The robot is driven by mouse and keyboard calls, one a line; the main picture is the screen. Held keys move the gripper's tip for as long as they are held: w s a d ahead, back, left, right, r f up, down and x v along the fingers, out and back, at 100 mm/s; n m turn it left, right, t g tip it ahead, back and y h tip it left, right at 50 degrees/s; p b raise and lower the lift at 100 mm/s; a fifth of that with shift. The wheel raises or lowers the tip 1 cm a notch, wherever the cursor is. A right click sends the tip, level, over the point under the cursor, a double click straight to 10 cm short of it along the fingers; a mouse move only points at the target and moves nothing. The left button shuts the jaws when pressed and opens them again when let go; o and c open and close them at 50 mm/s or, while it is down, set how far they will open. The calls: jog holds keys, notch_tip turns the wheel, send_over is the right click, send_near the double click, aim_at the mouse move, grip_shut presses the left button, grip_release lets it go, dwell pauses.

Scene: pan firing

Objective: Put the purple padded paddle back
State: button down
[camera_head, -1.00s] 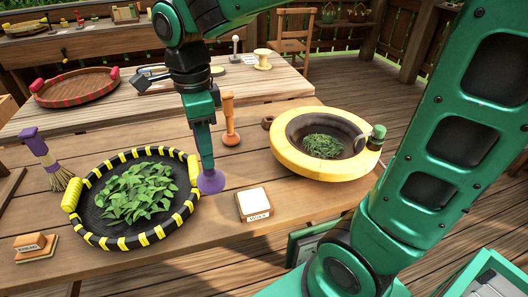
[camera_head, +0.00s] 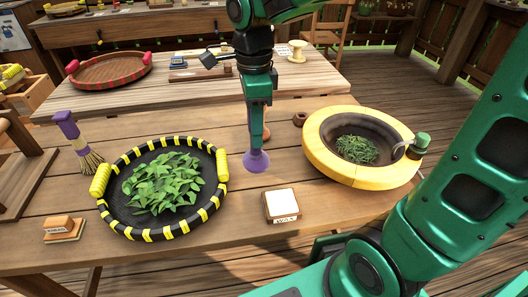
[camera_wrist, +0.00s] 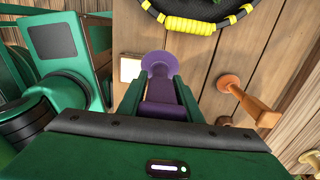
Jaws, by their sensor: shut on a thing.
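The purple padded paddle (camera_head: 257,161) hangs below my gripper (camera_head: 258,128), its round purple pad downward. In the wrist view, the purple handle (camera_wrist: 162,88) lies between the two green fingers of my gripper (camera_wrist: 161,76), which is shut on it. The pad also shows there beyond the fingertips (camera_wrist: 160,60). The paddle is over the wooden table (camera_head: 240,196), between the black and yellow tray and the yellow-rimmed pan. I cannot tell whether the pad touches the table. No empty holder for it is clearly visible.
The black and yellow tray (camera_head: 148,232) holds green leaves, left of the paddle. The yellow-rimmed pan (camera_head: 320,158) holds darker leaves, at right. A white-topped block (camera_head: 281,204) is in front. An orange paddle (camera_head: 267,132) stands partly hidden behind my gripper. A purple-handled brush (camera_head: 68,127) is at left.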

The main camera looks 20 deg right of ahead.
jog(key=w+d+f, duration=0.7)
jog(key=f, duration=0.2)
jog(key=shift+w+f, duration=0.2)
jog(key=shift+f, duration=0.15)
jog(key=shift+f, duration=0.15)
jog(key=c, duration=1.3)
grip_release()
jog(key=r, duration=1)
jog(key=shift+s+d+r, duration=0.1)
jog(key=shift+s+r, duration=0.15)
jog(key=shift+r, duration=0.1)
